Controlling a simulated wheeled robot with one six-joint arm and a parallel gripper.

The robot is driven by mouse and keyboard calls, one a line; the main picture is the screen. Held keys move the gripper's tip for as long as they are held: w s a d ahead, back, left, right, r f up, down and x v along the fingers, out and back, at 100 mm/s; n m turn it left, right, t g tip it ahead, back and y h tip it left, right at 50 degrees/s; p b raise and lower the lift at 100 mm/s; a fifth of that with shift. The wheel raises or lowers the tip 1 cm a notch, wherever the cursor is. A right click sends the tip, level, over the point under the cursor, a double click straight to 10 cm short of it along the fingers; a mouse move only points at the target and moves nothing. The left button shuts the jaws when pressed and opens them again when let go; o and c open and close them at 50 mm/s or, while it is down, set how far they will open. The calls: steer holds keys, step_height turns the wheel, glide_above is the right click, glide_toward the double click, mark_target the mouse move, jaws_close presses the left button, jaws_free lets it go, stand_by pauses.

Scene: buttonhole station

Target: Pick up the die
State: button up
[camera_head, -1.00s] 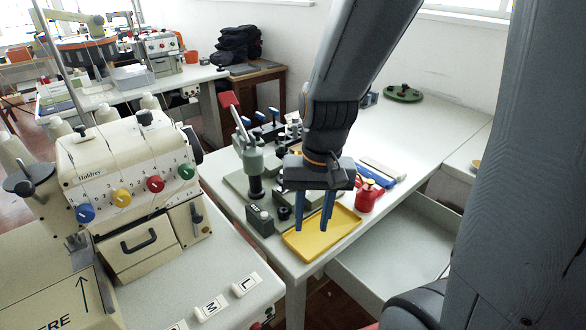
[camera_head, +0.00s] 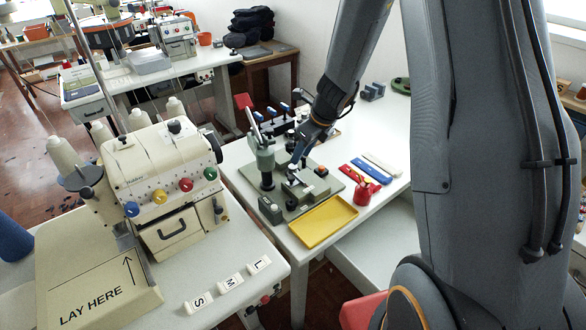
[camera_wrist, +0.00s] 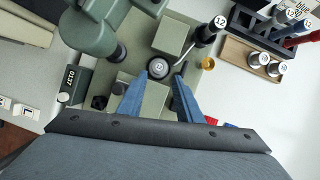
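A small round metal piece with a mark on its pale top, which looks like the die (camera_wrist: 157,68), sits on the green press base in the wrist view. My gripper (camera_wrist: 160,80) is open, with its two blue fingers reaching to either side of it. I cannot tell whether they touch it. In the head view my gripper (camera_head: 298,155) points down over the green press base (camera_head: 327,185), beside the press column, and the die is not clear there. The green press (camera_wrist: 95,30) stands at upper left in the wrist view.
A dark-handled piece marked 12 (camera_wrist: 219,22) and a wooden holder (camera_wrist: 235,53) with silver cylinders lie to the right in the wrist view. A yellow tray (camera_head: 323,222), a red container (camera_head: 362,194) and a sewing machine (camera_head: 160,175) stand nearby. Bare table lies further right.

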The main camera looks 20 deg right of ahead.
mark_target(294, 167)
steer(key=x, duration=0.6)
steer(key=shift+a+f, duration=0.15)
steer(key=shift+f, duration=0.2)
jaws_close()
